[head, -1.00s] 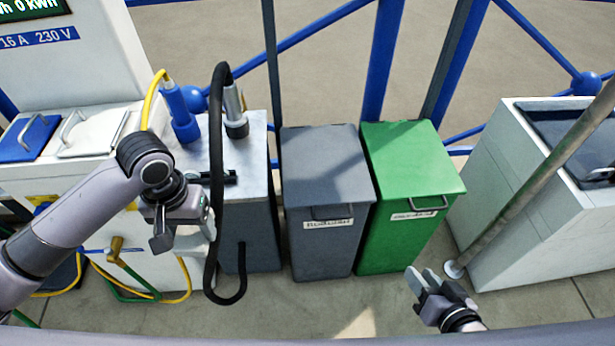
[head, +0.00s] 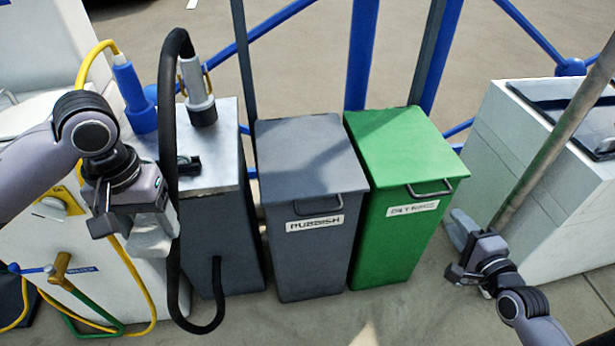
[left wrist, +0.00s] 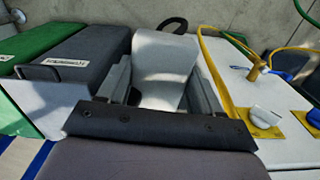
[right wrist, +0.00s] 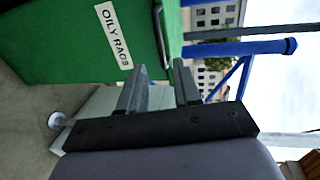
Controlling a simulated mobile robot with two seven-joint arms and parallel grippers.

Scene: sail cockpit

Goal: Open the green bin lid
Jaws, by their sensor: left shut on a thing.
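The green bin (head: 405,205) stands upright with its flat green lid (head: 402,145) closed. A dark bar handle (head: 430,189) is at the lid's front edge. My right gripper (head: 458,235) is open and empty, low beside the green bin's right front side. The right wrist view shows the bin's "OILY RAGS" label (right wrist: 113,35) and the handle (right wrist: 161,38) beyond the parted fingers (right wrist: 160,90). My left gripper (head: 140,235) is shut on a pale grey thing (left wrist: 163,70), left of the bins; what it is I cannot tell.
A grey rubbish bin (head: 310,205) stands close left of the green bin. A metal-topped cabinet (head: 225,160) with a looping black hose (head: 170,130) is further left. A white box (head: 560,190) and slanted pole (head: 555,120) stand right. Blue rails (head: 362,55) run behind.

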